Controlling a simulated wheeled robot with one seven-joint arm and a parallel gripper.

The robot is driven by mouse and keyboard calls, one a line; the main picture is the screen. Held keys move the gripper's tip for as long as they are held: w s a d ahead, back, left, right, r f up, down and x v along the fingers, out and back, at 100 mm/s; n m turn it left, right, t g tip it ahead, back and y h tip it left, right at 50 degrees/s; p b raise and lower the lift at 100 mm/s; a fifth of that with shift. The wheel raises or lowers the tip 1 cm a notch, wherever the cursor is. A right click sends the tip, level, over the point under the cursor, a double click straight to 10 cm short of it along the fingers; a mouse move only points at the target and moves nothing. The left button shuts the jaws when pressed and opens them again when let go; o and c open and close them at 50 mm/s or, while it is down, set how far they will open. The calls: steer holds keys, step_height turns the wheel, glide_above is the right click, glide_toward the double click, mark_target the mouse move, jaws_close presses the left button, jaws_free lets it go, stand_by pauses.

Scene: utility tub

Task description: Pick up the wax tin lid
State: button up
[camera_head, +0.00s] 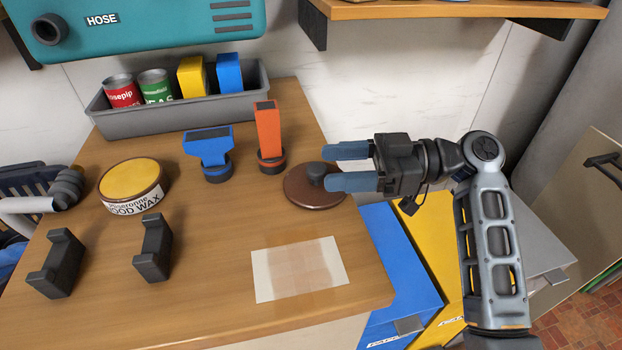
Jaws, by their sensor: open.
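The wax tin lid (304,196) is a round brown disc with a dark knob (315,175) in its middle. It lies flat near the right edge of the wooden worktop. My gripper (338,167) is open and comes in from the right. Its two blue-tipped fingers reach over the right part of the lid, one on the far side and one on the near side of the knob. I cannot tell whether the fingers touch it. The open wax tin (133,184), labelled wood wax with a yellow top surface, stands at the left of the worktop.
An orange tool (268,135) stands just behind the lid, and a blue tool (207,150) stands left of it. A grey bin (185,108) holds cans and boxes at the back. Two black brackets (155,247) and a pale patch (299,268) are in front. A shelf (450,10) overhangs behind my gripper.

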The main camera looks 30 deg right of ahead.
mark_target(313, 168)
steer(key=p+x, duration=0.1)
steer(key=x, duration=0.3)
steer(key=shift+s+a+r, duration=0.1)
steer(key=shift+a+r, duration=0.05)
steer(key=shift+a, duration=0.15)
steer(key=shift+w+a, duration=0.35)
steer(key=shift+a, duration=0.25)
steer(key=c, duration=1.1)
